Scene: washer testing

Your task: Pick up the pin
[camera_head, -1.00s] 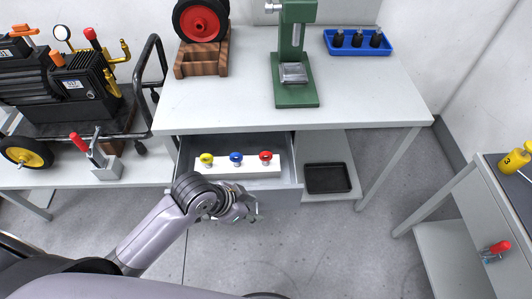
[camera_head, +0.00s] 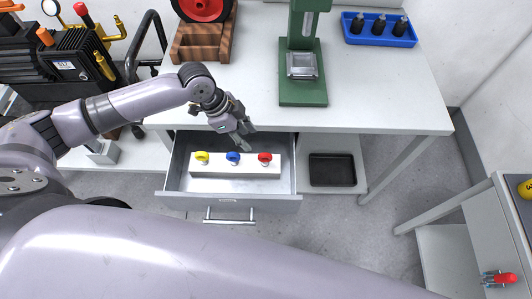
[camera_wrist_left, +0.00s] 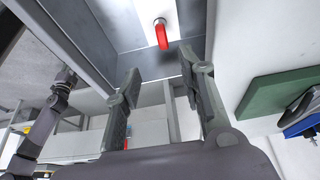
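The left gripper (camera_head: 241,140) hangs over the drawer's back edge, above and behind the blue and red pins. In the left wrist view the left gripper (camera_wrist_left: 160,66) is open with nothing between its fingertips. A red top (camera_wrist_left: 162,36) shows beyond the fingertips, apart from them.
The drawer (camera_head: 178,180) sits under the white table (camera_head: 380,95). On the table stand a green press (camera_head: 303,92), a wooden stand (camera_head: 190,48) and a blue tray (camera_head: 354,37) with black pieces. A black tray (camera_head: 332,170) lies on the shelf right of the drawer.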

